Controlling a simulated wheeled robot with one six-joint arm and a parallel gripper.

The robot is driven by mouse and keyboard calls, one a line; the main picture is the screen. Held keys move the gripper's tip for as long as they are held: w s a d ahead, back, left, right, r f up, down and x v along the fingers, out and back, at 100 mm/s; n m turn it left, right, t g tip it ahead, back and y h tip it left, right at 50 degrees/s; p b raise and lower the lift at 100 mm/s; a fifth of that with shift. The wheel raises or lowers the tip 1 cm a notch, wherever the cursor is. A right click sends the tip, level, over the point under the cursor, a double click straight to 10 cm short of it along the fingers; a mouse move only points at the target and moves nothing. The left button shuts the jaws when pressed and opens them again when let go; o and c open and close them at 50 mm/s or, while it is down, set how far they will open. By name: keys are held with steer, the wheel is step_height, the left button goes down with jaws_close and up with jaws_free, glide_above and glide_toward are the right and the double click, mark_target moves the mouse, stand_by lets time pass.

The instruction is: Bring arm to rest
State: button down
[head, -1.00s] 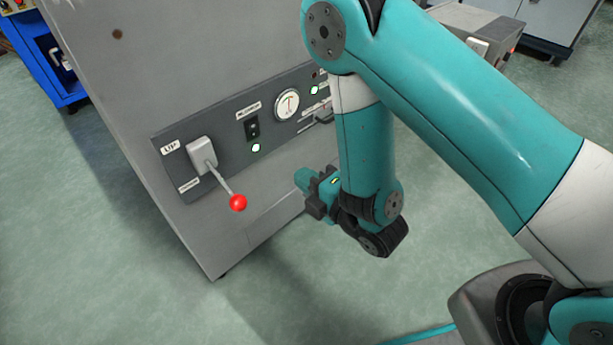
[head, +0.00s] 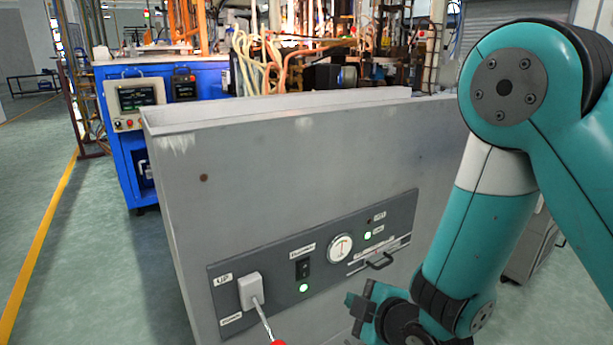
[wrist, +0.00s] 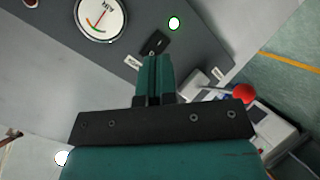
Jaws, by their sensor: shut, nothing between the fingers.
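My teal arm (head: 480,235) fills the right side of the head view, bent downward in front of a grey cabinet. My gripper (head: 358,302) is low, in front of the cabinet's control panel and right of the lever. In the wrist view my gripper (wrist: 155,62) has its teal fingers together with nothing between them. It points toward the dark panel, apart from the controls as far as I can tell. The lever (head: 262,318) tilts down from its light housing. Its red ball knob (wrist: 243,94) shows in the wrist view and is cut off at the head view's bottom edge.
The grey cabinet (head: 330,155) carries a panel with a round gauge (head: 340,248), a black rocker switch (head: 303,268), lit green lamps and a small handle (head: 380,262). A blue machine (head: 125,150) with hoses stands behind. Open floor (head: 70,250) lies to the left.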

steer(key=s+d+r+m+g+h+p, duration=0.1)
steer(key=s+d+r+m+g, duration=0.2)
steer(key=s+r, duration=0.35)
steer(key=s+d+r+m+g, duration=0.1)
steer(key=s+r+m+g, duration=0.3)
steer(key=s+r, duration=0.3)
steer(key=s+d+r+m+g+h+p, duration=0.1)
steer(key=s+d+r+m+g, duration=0.2)
steer(key=s+r, duration=0.4)
step_height(320, 180, up, 35)
steer(key=a+g+p, duration=0.1)
steer(key=p, duration=3.5)
steer(key=shift+s+a+p, duration=0.3)
steer(key=shift+s+p, duration=0.05)
steer(key=shift+s, duration=0.05)
